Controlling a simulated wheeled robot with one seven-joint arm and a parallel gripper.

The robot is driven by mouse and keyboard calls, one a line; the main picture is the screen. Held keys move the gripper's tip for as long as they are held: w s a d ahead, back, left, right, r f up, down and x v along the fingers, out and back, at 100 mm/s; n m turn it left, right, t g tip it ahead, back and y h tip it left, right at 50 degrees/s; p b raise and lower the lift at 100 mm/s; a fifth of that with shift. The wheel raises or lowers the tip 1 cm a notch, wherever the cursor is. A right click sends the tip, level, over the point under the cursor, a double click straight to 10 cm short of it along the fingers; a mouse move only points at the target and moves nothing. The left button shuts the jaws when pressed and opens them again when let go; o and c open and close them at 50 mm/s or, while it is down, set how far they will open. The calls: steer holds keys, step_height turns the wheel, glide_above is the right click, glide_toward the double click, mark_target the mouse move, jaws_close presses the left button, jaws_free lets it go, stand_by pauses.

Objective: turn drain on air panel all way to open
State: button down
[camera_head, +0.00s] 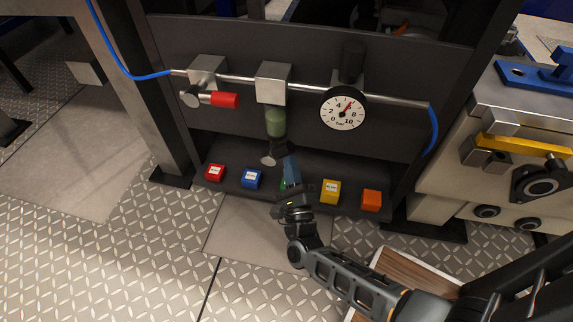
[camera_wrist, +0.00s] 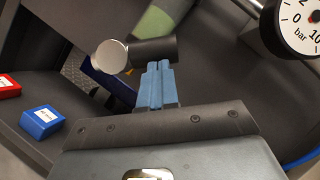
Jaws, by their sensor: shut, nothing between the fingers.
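The air panel (camera_head: 400,65) carries a filter bowl (camera_head: 275,122) with greenish contents, also in the wrist view (camera_wrist: 158,20). The drain at its bottom has a pale round disc (camera_head: 268,159) facing left and down. In the wrist view the disc (camera_wrist: 110,57) sits at the left end of a dark cylindrical body (camera_wrist: 153,50). My gripper (camera_head: 289,158), with blue fingers, is just below and right of the drain. In the wrist view the shut fingertips (camera_wrist: 158,66) overlap the lower edge of the dark body, right of the disc. I cannot tell whether they touch it.
A red-handled valve (camera_head: 222,99) is at the panel's left and a pressure gauge (camera_head: 343,112) at its right. Red (camera_head: 215,172), blue (camera_head: 252,179), yellow (camera_head: 331,191) and orange (camera_head: 371,200) blocks stand on the ledge below. A machine (camera_head: 500,150) is at the right.

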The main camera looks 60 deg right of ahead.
mark_target(282, 156)
steer(key=r+n+y+p, duration=0.1)
steer(key=n+p, duration=0.1)
steer(key=r+n+y+p, duration=0.2)
steer(key=n+p, duration=0.1)
steer(key=shift+w+a+r, duration=0.1)
steer(key=shift+w, duration=0.3)
steer(key=n+p, duration=0.1)
steer(key=w+n+y+p, duration=0.1)
steer(key=n+p, duration=0.1)
steer(key=shift+w+a+r, duration=0.25)
steer(key=shift+a+r, duration=0.05)
steer(key=shift+r, duration=0.1)
steer(key=shift+p, duration=0.3)
